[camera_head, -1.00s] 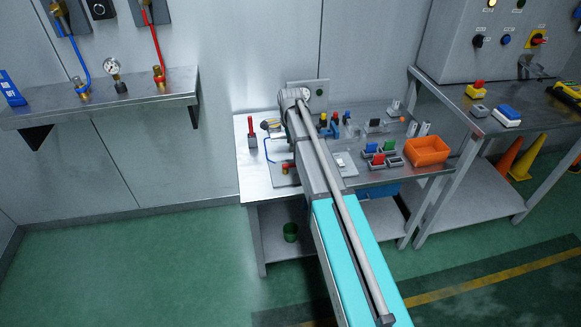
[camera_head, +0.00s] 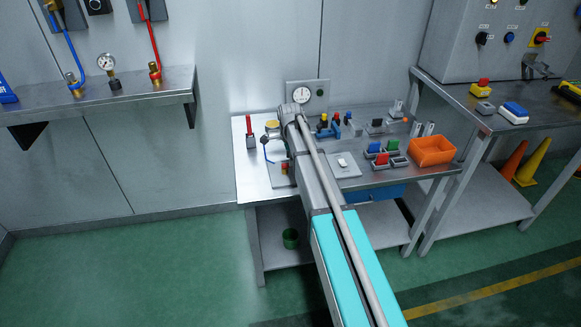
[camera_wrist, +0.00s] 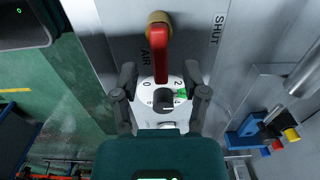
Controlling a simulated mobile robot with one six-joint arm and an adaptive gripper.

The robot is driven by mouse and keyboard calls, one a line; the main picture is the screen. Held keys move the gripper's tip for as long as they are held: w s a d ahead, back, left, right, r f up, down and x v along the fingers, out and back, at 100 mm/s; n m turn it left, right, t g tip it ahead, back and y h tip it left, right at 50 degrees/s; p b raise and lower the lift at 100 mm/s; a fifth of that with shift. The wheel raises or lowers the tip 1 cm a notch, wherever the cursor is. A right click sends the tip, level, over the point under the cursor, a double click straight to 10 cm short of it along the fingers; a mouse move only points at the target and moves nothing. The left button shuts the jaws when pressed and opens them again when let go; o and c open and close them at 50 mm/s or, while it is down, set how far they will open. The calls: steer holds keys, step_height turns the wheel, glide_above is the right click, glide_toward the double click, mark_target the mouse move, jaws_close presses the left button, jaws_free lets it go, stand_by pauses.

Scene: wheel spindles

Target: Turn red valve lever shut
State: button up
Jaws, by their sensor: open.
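The red valve lever (camera_wrist: 162,55) shows in the wrist view, pointing down the picture from a brass valve fitting (camera_wrist: 159,18). It lies along the side of the label AIR; the label SHUT is to its right. My gripper (camera_wrist: 161,98) is open, with its dark fingers on either side below the lever's free end. A white dial (camera_wrist: 163,92) with numbers 0 and 2 shows between the fingers. I see no contact with the lever. In the head view my arm's end is over the left of the bench (camera_head: 243,180), and I cannot clearly make out the lever there.
A blue block with yellow and red parts (camera_wrist: 270,132) lies right of my gripper. On the bench are an upright red handle (camera_head: 249,125), a white switch plate (camera_head: 343,163) and an orange bin (camera_head: 432,151).

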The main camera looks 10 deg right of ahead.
steer(key=shift+f+b, duration=0.7)
steer(key=shift+f, duration=0.3)
steer(key=shift+c, duration=0.2)
jaws_close()
